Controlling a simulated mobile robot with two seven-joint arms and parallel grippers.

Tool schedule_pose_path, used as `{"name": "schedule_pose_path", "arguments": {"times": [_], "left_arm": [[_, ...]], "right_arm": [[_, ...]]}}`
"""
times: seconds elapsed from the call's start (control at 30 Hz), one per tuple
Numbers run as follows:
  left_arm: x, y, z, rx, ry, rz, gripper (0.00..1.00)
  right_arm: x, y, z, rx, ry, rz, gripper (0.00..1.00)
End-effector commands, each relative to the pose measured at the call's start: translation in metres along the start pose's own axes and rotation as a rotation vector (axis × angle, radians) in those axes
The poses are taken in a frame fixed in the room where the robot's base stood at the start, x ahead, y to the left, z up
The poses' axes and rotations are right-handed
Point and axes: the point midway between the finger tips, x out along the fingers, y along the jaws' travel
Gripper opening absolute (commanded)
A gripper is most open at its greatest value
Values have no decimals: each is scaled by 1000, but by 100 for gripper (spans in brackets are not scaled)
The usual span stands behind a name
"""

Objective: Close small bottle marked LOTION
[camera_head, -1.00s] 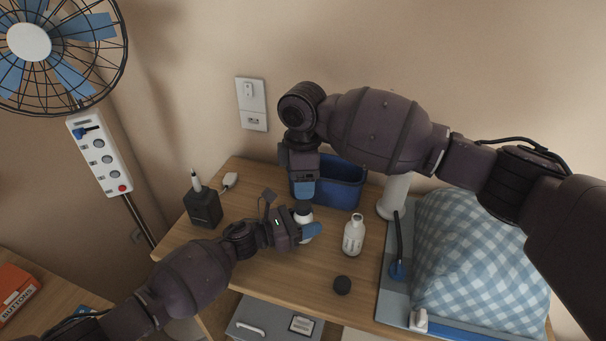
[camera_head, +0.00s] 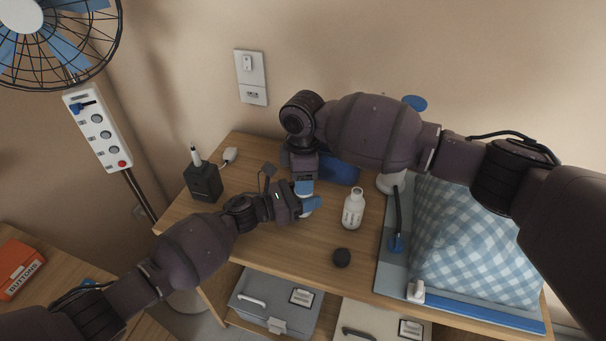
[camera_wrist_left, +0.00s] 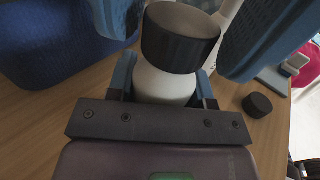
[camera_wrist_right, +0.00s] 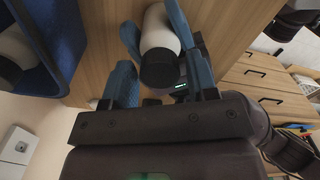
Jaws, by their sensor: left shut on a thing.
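My left gripper (camera_wrist_left: 163,88) is shut on a white bottle (camera_wrist_left: 165,84) standing on the table. A black cap (camera_wrist_left: 180,38) sits on its top; how tightly cannot be told. The bottle and cap also show in the right wrist view (camera_wrist_right: 161,35). My right gripper (camera_wrist_right: 160,82) points down from above, open, with its fingers on either side of the cap. A second white bottle (camera_head: 353,209) stands uncapped to the right, its label too small to read. A loose black cap (camera_head: 341,257) lies in front of it. I cannot tell which bottle is marked LOTION.
A blue bin (camera_head: 340,170) stands just behind the grippers. A dark block with a white-tipped item (camera_head: 203,181) is at the left. A tray with a blue checked cloth pile (camera_head: 470,240) fills the right.

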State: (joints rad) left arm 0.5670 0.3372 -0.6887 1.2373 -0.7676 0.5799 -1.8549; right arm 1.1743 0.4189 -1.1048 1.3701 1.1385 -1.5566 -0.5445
Motion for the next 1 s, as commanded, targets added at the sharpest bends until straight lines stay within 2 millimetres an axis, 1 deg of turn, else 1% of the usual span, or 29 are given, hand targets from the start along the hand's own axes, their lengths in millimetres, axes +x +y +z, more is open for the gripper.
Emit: {"name": "schedule_pose_path", "arguments": {"times": [0.03, 0.27, 0.5, 0.53, 0.7, 0.73, 1.0], "left_arm": [[0, 0, 0, 0, 0, 0, 0], [0, 0, 0, 0, 0, 0, 0], [0, 0, 0, 0, 0, 0, 0], [0, 0, 0, 0, 0, 0, 0], [0, 0, 0, 0, 0, 1, 0], [0, 0, 0, 0, 0, 1, 0], [0, 0, 0, 0, 0, 0, 0]], "right_arm": [[0, 0, 0, 0, 0, 0, 45], [0, 0, 0, 0, 0, 0, 10], [0, 0, 0, 8, 0, 0, 8], [0, 0, 0, 8, 0, 0, 38], [0, 0, 0, 8, 0, 0, 64], [0, 0, 0, 8, 0, 0, 67], [-1, 0, 0, 8, 0, 0, 67]]}}
